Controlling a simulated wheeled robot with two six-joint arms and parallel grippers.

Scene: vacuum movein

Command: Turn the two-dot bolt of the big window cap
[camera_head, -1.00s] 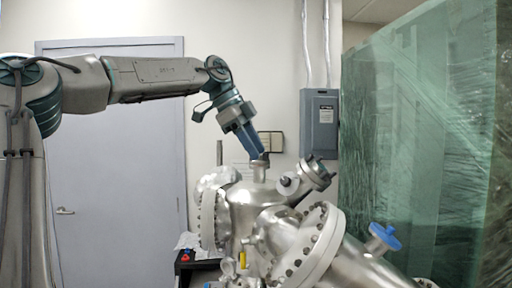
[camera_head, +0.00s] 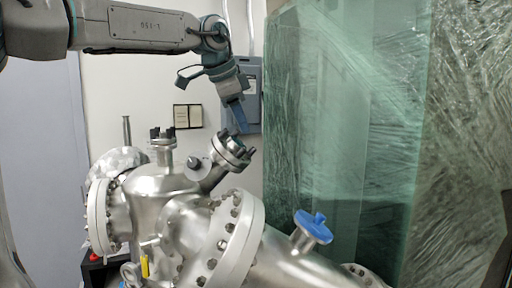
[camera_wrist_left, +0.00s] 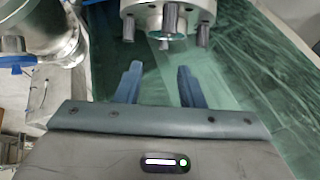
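My left gripper (camera_head: 240,122) is above the tilted bolted flange cap (camera_head: 232,152) on the steel vacuum chamber (camera_head: 170,205) in the head view. In the left wrist view, the two blue fingers (camera_wrist_left: 158,85) stand apart with nothing between them. A round cap with a glassy centre (camera_wrist_left: 165,28) and several protruding bolts (camera_wrist_left: 171,19) shows just beyond the fingertips there. The gripper appears apart from these bolts. I cannot make out dots on any bolt, so the two-dot bolt cannot be picked out. My right gripper is in neither view.
A big bolted flange (camera_head: 243,240) faces front on the chamber. A short bolted port (camera_head: 162,145) stands on top. A blue handle (camera_head: 313,226) sticks up at right. Green wrapped panels (camera_head: 345,120) stand close behind on the right.

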